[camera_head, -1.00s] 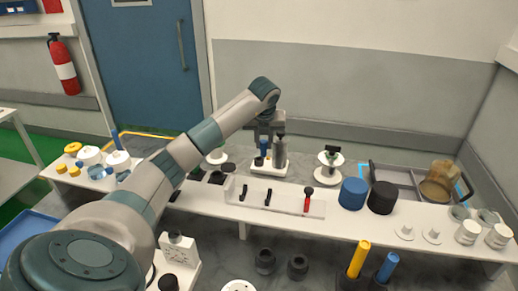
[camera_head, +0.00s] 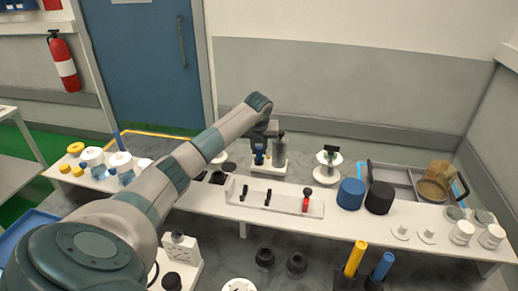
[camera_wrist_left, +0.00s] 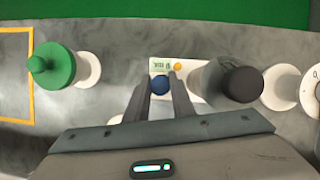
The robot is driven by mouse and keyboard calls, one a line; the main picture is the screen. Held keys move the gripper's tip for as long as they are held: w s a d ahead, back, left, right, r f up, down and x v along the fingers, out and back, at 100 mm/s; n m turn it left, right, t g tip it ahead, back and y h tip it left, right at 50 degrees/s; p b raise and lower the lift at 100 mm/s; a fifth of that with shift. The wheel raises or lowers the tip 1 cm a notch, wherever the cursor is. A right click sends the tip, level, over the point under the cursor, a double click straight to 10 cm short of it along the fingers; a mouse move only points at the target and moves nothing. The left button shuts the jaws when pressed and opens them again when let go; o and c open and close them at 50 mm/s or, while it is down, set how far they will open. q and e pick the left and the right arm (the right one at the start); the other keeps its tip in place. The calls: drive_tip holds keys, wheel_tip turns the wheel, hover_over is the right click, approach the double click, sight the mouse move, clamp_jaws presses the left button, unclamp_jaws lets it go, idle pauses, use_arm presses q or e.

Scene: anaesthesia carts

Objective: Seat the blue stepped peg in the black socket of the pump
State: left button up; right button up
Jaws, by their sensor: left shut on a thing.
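The blue stepped peg (camera_head: 259,158) is between the fingers of my left gripper (camera_head: 260,149), low over the white pump (camera_head: 270,171). The wrist view shows the peg's round blue end (camera_wrist_left: 160,85) between the two fingertips (camera_wrist_left: 161,78). The pump's white face (camera_wrist_left: 161,66), with a small display and an orange button, lies just beyond it. The black socket cannot be made out, and I cannot tell whether the peg touches it. My right gripper is not in view.
A grey cylinder with a dark top (camera_wrist_left: 240,83) stands close beside the fingers. A white tray (camera_head: 285,204) with tools lies in front of the pump.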

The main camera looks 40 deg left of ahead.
use_arm(q)
drive_tip(key=shift+f, duration=0.5)
drive_tip(key=shift+f, duration=0.2)
drive_tip(key=o, duration=1)
drive_tip(key=shift+r, duration=0.2)
